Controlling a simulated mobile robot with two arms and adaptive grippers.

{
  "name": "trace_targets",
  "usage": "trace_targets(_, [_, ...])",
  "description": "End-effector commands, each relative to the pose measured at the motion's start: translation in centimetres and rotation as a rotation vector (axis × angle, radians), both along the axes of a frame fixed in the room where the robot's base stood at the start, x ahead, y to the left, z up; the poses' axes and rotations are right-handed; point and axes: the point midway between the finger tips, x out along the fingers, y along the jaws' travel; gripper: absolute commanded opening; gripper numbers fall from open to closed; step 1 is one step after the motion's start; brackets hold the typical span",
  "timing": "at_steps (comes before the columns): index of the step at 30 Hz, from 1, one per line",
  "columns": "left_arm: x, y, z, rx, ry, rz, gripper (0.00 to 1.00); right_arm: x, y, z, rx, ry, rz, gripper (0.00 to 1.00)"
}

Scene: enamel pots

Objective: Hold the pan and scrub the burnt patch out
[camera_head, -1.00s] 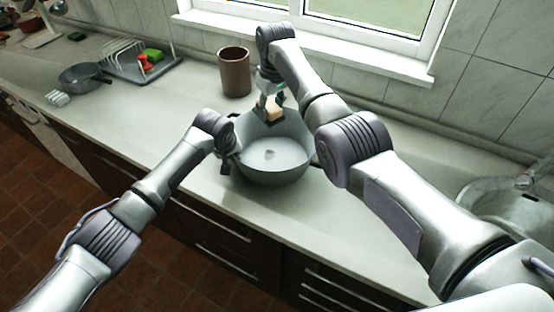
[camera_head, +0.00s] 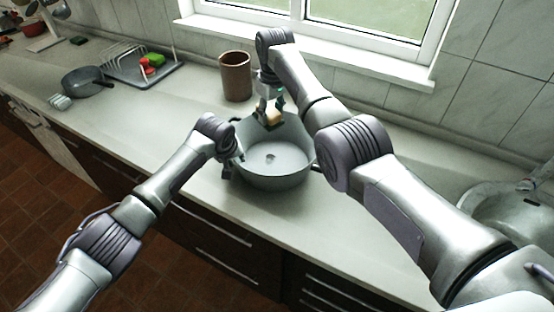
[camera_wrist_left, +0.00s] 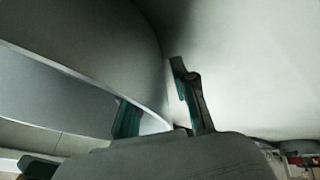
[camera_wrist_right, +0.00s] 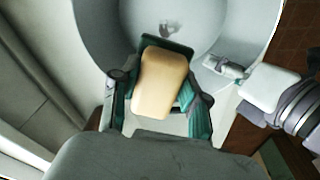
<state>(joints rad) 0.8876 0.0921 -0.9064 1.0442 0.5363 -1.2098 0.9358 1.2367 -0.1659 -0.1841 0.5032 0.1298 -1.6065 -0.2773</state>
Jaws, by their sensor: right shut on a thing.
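The grey enamel pan (camera_head: 290,172) stands on the counter, with a small dark burnt patch (camera_head: 270,158) on its pale inner bottom. The patch also shows in the right wrist view (camera_wrist_right: 168,28). My right gripper (camera_head: 271,108) is shut on a tan sponge (camera_head: 274,118) at the pan's far side; the sponge shows large in the right wrist view (camera_wrist_right: 160,85), apart from the patch. My left gripper (camera_head: 231,168) is at the pan's left side. In the left wrist view its fingers (camera_wrist_left: 155,95) stand apart, with the pan's wall (camera_wrist_left: 95,50) at them; contact is unclear.
A brown cup (camera_head: 236,76) stands behind the pan, near the wall. A dish rack (camera_head: 140,68) and a dark small pan (camera_head: 86,81) are at the far left. A sink (camera_head: 505,210) is at the right. The counter in front of the pan is clear.

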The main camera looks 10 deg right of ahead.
Motion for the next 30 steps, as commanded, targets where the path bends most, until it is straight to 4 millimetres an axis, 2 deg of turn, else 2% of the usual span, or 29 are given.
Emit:
trace_targets(14, [0.0, 0.0, 0.4, 0.0, 0.0, 0.0, 0.27, 0.0, 0.0, 0.5, 0.0, -0.001, 0.0, 0.17])
trace_targets(30, [0.0, 0.0, 5.5, 0.0, 0.001, 0.0, 0.27, 0.0, 0.0, 5.9, 0.0, 0.0, 0.0, 0.17])
